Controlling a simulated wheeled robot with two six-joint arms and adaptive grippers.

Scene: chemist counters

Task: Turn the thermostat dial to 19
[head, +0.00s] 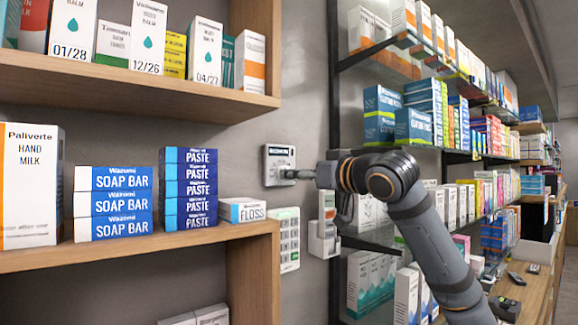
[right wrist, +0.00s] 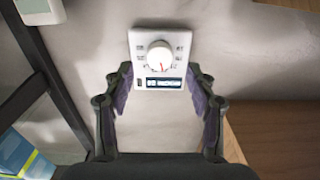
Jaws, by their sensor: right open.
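The thermostat (head: 279,152) is a pale square plate on the grey wall, with a dark display strip at its top. In the right wrist view the thermostat (right wrist: 176,42) appears upside down, with a round white dial (right wrist: 159,55) and a lit display (right wrist: 164,83) too small to read. A red mark on the dial points down in that picture. My right gripper (right wrist: 161,78) is open, its fingers to either side of the thermostat's lower part in that view, with nothing between them touching the dial that I can see. In the head view my right gripper (head: 292,174) covers the dial. My left gripper is out of view.
A keypad (head: 289,240) and a white wall device (head: 324,228) are below the thermostat. A wooden shelf (head: 130,252) with soap, paste and floss boxes (head: 243,210) is to the left. Stocked dark-framed shelves (head: 335,110) are to the right.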

